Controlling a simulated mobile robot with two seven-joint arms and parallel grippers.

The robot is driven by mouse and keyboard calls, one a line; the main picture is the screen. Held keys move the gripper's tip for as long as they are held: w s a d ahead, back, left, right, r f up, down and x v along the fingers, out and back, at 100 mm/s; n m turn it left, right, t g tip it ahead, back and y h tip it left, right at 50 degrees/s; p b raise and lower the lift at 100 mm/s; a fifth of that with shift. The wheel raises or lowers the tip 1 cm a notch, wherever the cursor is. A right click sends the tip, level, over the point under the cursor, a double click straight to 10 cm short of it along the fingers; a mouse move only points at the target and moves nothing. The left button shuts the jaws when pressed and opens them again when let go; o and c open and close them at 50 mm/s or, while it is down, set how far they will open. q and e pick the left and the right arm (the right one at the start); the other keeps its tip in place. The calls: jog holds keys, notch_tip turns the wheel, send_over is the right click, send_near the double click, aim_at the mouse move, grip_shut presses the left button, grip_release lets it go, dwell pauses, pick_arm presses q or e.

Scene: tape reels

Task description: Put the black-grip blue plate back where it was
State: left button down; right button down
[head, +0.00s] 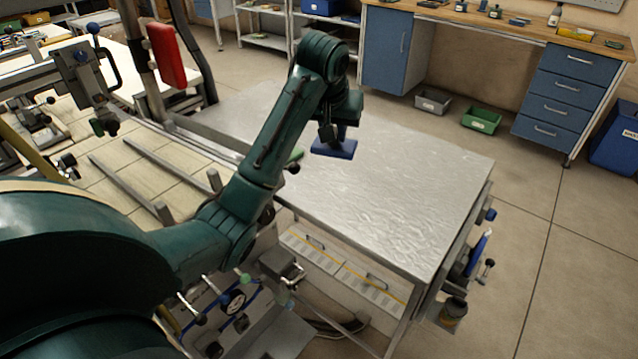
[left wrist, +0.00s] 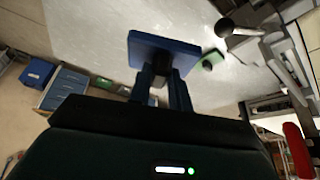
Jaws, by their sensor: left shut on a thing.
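The blue plate (head: 335,149) is in my left gripper (head: 332,133), over the left part of the metal table top. In the left wrist view the blue plate (left wrist: 160,53) shows as a flat square beyond the fingers. My left gripper (left wrist: 159,84) is shut on its dark grip (left wrist: 158,80), which is mostly hidden between the fingers. I cannot tell whether the plate touches the table or hangs just above it. My right gripper is not in view.
The metal table (head: 425,190) is bare to the right of the plate. A small green object (head: 296,156) is at the table's left side. A slatted bench with rails (head: 150,180) adjoins on the left. Grey (head: 432,101) and green (head: 481,119) bins stand on the floor behind.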

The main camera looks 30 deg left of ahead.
pick_arm(q)
jog(key=w+a+f+b, duration=0.4)
jog(key=w+a+f, duration=0.5)
jog(key=shift+t, duration=0.4)
jog(key=shift+w+d+f, duration=0.1)
jog(key=shift+f, duration=2.5)
jog(key=shift+w+d+f, duration=0.1)
jog(key=shift+f, duration=2.45)
jog(key=shift+f, duration=0.1)
jog(key=c, duration=1.3)
grip_release()
jog(key=shift+f, duration=0.1)
